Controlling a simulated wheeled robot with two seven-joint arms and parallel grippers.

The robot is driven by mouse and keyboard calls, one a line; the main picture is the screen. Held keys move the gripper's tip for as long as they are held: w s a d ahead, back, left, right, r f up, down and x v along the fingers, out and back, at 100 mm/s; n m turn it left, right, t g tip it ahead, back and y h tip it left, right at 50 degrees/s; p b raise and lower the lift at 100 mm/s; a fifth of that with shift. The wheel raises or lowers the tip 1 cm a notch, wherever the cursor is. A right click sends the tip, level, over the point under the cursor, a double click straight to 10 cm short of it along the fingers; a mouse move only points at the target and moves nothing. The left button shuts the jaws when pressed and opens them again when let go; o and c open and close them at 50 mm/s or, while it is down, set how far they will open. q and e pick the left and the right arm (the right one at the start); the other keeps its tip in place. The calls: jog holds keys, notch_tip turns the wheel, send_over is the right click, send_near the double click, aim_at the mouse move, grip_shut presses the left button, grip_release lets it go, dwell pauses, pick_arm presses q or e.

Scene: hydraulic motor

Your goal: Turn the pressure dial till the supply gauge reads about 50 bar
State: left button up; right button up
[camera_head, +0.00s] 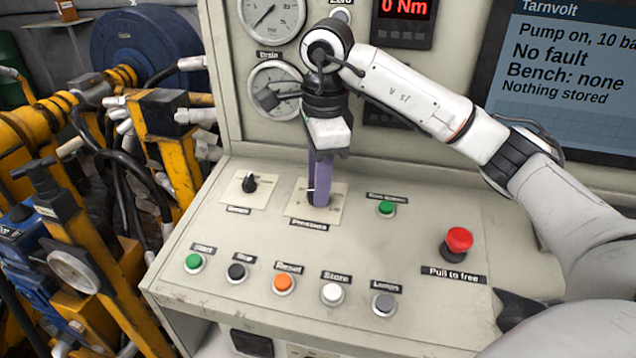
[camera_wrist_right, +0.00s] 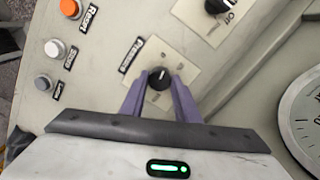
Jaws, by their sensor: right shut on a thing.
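The black pressure dial (camera_wrist_right: 158,79) sits on a pale plate (camera_wrist_right: 187,66) with scale marks, beside a label reading Pressure. My right gripper (camera_wrist_right: 160,98) has one purple finger on each side of the dial and is shut on it. In the head view my right gripper (camera_head: 321,199) points down at the pressure plate (camera_head: 299,209) and hides the dial. A round gauge (camera_head: 271,12) is cut off at the top edge; no supply label shows. The lower gauge (camera_head: 272,92), near a Drain label, is partly covered by my arm. The screen (camera_head: 570,80) reads Pump on, 10 ba, cut off.
A black knob (camera_head: 249,184) stands left of the pressure plate. A green button (camera_head: 386,208) and red stop button (camera_head: 459,241) are to the right. A row of several buttons, including the orange one (camera_head: 283,283), runs along the front. Yellow machinery (camera_head: 110,260) stands at left.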

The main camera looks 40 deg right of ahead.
jog(key=m, duration=0.3)
jog(key=shift+m+b, duration=0.4)
jog(key=m, duration=0.3)
jog(key=shift+s+m+t+b, duration=0.1)
jog(key=shift+m+t+b, duration=0.2)
jog(key=shift+t+b, duration=0.1)
jog(key=m, duration=0.3)
jog(key=shift+a+b, duration=0.1)
jog(key=shift+b, duration=0.3)
jog(key=shift+m+h+b, duration=0.3)
jog(key=shift+m+h, duration=0.1)
jog(key=shift+m, duration=1.4)
jog(key=shift+t, duration=0.3)
jog(key=o, duration=1)
jog(key=shift+s, duration=0.1)
jog(key=shift+o, duration=0.2)
